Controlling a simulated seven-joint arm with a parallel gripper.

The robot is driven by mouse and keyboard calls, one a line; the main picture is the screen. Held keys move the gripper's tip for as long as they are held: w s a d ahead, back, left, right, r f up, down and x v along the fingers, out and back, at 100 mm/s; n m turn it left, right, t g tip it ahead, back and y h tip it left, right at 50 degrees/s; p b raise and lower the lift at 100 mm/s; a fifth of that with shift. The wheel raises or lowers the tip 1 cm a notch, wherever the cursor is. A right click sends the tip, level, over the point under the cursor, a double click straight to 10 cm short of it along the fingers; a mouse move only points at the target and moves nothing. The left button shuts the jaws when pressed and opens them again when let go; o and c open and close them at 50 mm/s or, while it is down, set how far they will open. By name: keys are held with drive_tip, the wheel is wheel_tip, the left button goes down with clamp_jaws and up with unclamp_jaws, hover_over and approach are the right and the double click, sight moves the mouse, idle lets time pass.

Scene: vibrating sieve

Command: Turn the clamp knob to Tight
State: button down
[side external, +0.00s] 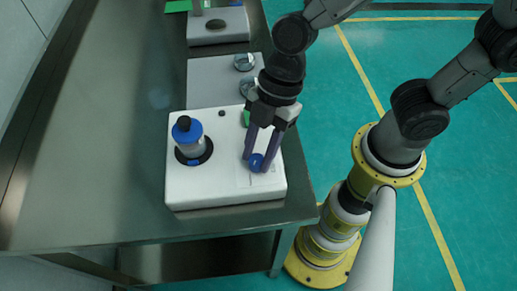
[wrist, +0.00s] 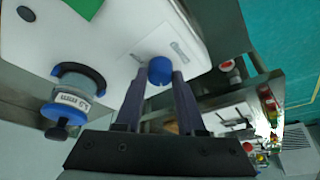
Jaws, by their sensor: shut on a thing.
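The clamp knob is a small blue round knob (side external: 256,162) on the top face of the white sieve machine (side external: 225,190), near its right side. It also shows in the wrist view (wrist: 160,70), between my fingertips. My gripper (side external: 260,160) points down from above, and its two purple fingers are shut on the blue knob. A label with small print (wrist: 182,52) lies beside the knob; I cannot read it. The knob's pointer direction is not clear. The sieve stack with a blue collar and black top (side external: 186,133) stands at the left of the machine.
A green patch or button (side external: 246,118) is on the machine near my wrist. A grey plate with round metal pieces (side external: 215,80) and another white device (side external: 217,27) stand farther back on the steel bench (side external: 95,150). The bench's left part is clear.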

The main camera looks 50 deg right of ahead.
drive_tip(key=shift+m, duration=0.3)
drive_tip(key=m+t, duration=0.1)
drive_tip(key=m, duration=0.2)
drive_tip(key=shift+s, duration=0.15)
drive_tip(key=m+t+h, duration=0.1)
drive_tip(key=m+t, duration=0.1)
drive_tip(key=m, duration=0.2)
drive_tip(key=shift+s+a, duration=0.1)
drive_tip(key=m+t+h, duration=0.1)
drive_tip(key=m, duration=0.3)
drive_tip(key=shift+a+m, duration=0.15)
drive_tip(key=shift+m, duration=0.25)
drive_tip(key=shift+m+h, duration=0.9)
drive_tip(key=shift+m, duration=1)
drive_tip(key=shift+s, duration=0.1)
drive_tip(key=c, duration=0.5)
unclamp_jaws()
